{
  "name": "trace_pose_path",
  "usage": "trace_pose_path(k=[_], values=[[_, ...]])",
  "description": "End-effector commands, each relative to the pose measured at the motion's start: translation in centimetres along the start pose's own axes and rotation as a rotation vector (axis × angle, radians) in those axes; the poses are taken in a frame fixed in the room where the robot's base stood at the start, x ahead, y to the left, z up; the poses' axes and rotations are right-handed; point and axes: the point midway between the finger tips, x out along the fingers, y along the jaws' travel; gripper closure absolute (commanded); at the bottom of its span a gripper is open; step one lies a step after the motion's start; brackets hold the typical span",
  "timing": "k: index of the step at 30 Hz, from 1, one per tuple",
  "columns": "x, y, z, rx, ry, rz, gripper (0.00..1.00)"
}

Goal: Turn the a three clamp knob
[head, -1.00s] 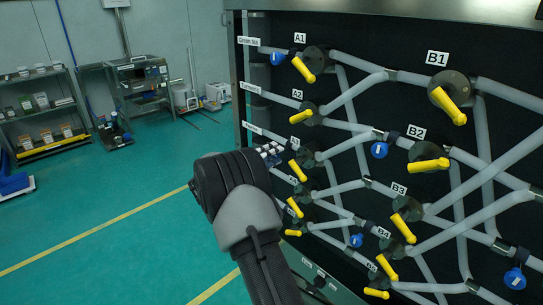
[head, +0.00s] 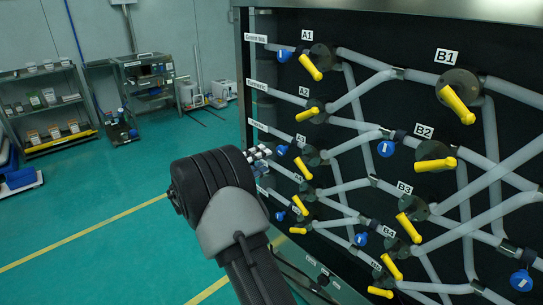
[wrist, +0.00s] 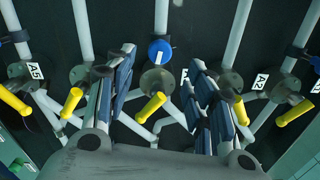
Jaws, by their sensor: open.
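The A3 clamp knob is a yellow lever (head: 303,168) on a dark round hub, on the panel just right of my gripper (head: 260,154) in the head view. In the wrist view the A3 lever (wrist: 150,107) shows in the middle, in the gap between the two fingers of my gripper (wrist: 162,65). The fingers are spread, one on each side of it in the picture. I see no contact, and the depth between fingers and lever is hard to judge. The label beside this knob is partly hidden by the right finger.
The A2 lever (head: 309,115) is above and the A4 lever (head: 300,204) below, both close. A blue clamp (wrist: 160,51) sits beside the A3 hub. Grey tubes and the B knobs (head: 436,164) fill the panel's right. Open green floor (head: 90,215) lies left.

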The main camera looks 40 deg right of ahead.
Motion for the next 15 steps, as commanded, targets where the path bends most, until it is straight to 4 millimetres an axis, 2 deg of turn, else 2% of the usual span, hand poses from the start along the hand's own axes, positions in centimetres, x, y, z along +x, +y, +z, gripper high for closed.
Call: trace_pose_path(k=[3, 6, 15], values=[[-2.3, 0.0, 0.1, 0.0, -0.003, 0.0, 0.51], [-3.5, 0.0, 0.1, 0.001, -0.002, 0.001, 0.51], [-4.4, 0.0, 0.0, 0.0, 0.001, 0.0, 0.51]])
